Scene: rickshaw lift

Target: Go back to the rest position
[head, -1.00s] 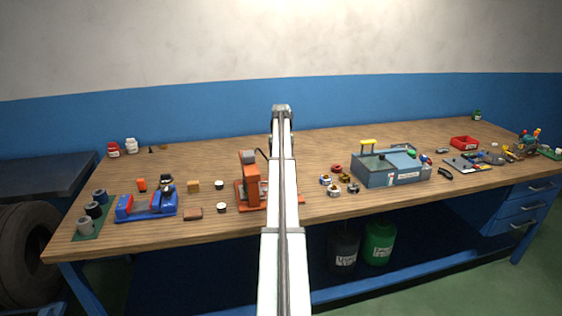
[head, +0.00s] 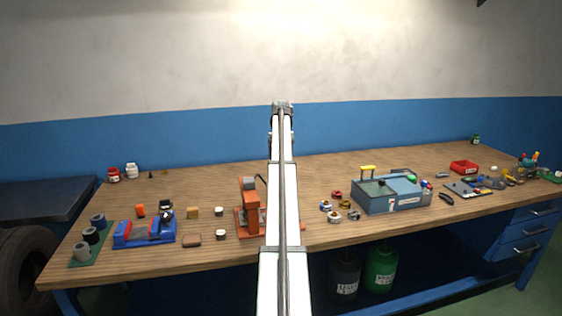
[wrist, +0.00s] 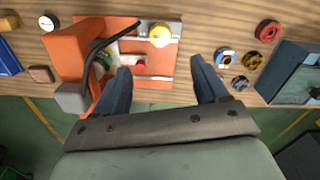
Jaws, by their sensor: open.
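My gripper (wrist: 160,66) is open in the wrist view, with its two dark blue fingers apart and nothing held between them. Beyond the fingers is the orange press-like device (wrist: 80,52), with a pale plate, a red knob (wrist: 139,66) and a yellow-rimmed white round piece (wrist: 160,35) on it. In the head view my arm reaches up the middle of the picture and partly covers this orange device (head: 248,205). The fingers cannot be made out there.
Small ringed parts (head: 335,205) and a blue-grey box (head: 385,196) stand right of my arm. A blue fixture (head: 145,232) and small blocks (head: 192,212) lie left. A red bin (head: 464,167) is farther right.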

